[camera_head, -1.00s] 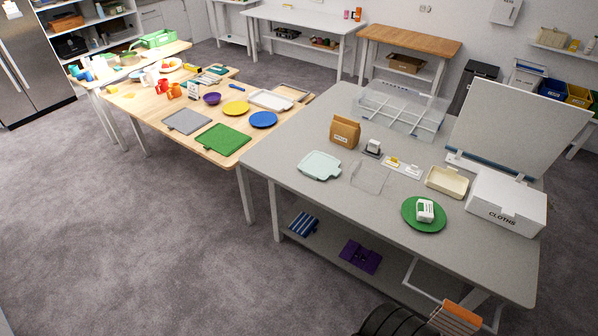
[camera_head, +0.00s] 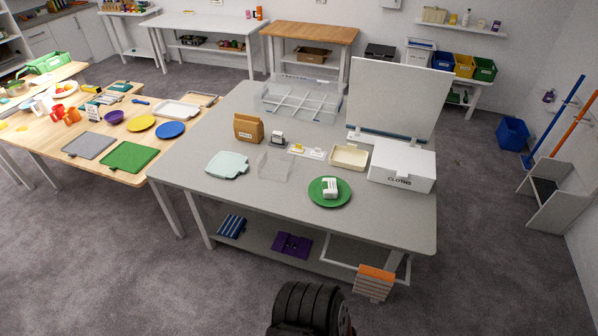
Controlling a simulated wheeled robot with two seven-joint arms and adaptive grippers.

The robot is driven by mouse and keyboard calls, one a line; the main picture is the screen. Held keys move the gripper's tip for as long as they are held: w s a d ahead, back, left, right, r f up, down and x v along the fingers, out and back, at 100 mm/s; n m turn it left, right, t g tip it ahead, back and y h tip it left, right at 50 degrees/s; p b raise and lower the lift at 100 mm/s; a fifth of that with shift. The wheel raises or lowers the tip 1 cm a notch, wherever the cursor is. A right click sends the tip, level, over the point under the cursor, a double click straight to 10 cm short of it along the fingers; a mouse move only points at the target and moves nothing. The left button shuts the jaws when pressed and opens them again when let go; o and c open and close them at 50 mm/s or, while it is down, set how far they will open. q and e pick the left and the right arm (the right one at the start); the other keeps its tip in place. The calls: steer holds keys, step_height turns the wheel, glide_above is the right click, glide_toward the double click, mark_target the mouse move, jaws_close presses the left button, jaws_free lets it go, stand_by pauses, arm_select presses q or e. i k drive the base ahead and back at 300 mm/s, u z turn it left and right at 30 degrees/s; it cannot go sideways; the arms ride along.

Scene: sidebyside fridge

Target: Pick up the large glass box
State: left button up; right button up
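A clear, open, see-through box (camera_head: 275,166) stands on the grey table, left of its middle. A larger clear container with dividers (camera_head: 298,98) stands at the back of the same table. I cannot tell from this view which of the two is glass. Neither gripper is in view; only a dark ribbed part, probably mine, shows at the bottom edge.
A wooden table (camera_head: 60,160) stands left.

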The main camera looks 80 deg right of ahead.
mark_target(275, 166)
steer(key=u, duration=0.1)
steer(key=k, duration=0.9)
steer(key=z, duration=1.8)
